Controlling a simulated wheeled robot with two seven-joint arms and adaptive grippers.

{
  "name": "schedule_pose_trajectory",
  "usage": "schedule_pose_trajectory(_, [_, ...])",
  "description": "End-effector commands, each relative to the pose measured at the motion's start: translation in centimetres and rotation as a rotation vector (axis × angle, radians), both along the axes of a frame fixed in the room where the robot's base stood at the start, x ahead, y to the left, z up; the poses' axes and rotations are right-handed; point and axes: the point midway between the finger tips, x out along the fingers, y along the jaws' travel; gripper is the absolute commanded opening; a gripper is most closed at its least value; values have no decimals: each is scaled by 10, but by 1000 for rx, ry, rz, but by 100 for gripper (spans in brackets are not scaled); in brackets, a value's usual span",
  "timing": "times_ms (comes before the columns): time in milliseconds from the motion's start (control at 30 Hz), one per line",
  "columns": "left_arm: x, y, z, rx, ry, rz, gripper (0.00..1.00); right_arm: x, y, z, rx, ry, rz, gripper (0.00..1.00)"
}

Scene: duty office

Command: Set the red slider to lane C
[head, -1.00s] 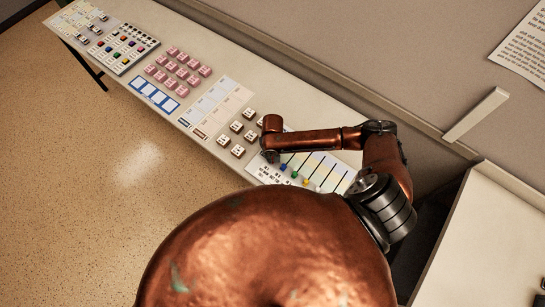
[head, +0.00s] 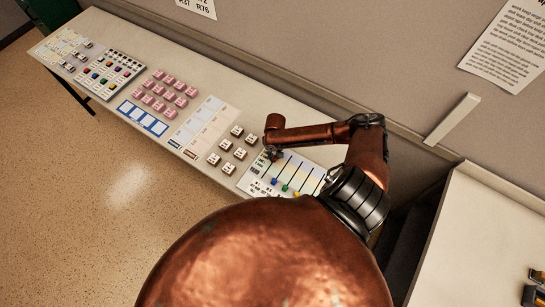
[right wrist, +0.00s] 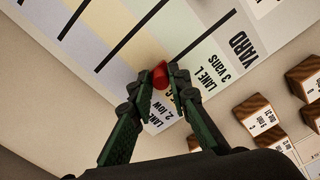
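The slider board (head: 307,178) has several black slots, with blue (head: 274,182), green (head: 285,188) and yellow knobs near its front edge. In the head view my right gripper (head: 273,155) is over the board's far left part. The lane labels are partly covered, so I cannot read which is C. My left gripper is out of view.
Wooden-sided cubes (head: 227,150) stand just left of the board. Further left are a paper chart (head: 205,126), pink blocks (head: 166,91) and a peg panel (head: 108,72). The wall (head: 320,60) runs behind the narrow table.

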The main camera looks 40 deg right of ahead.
Motion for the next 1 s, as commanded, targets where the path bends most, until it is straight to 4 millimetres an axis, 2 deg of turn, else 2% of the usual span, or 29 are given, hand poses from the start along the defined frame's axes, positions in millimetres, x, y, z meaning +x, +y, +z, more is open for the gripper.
schedule_pose_trajectory(100, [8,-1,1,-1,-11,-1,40,0,1,0,0,0,2,26])
schedule_pose_trajectory(200, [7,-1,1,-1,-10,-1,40,1,1,0,0,1,2,32])
schedule_pose_trajectory(467, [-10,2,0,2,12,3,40,1,1,1,0,1,3,32])
schedule_pose_trajectory(567, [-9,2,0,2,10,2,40,1,1,8,0,0,3,32])
schedule_pose_trajectory(667, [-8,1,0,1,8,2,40,1,1,22,0,-1,4,32])
schedule_pose_trajectory(1000, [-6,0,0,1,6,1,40,1,1,91,-1,-1,5,32])
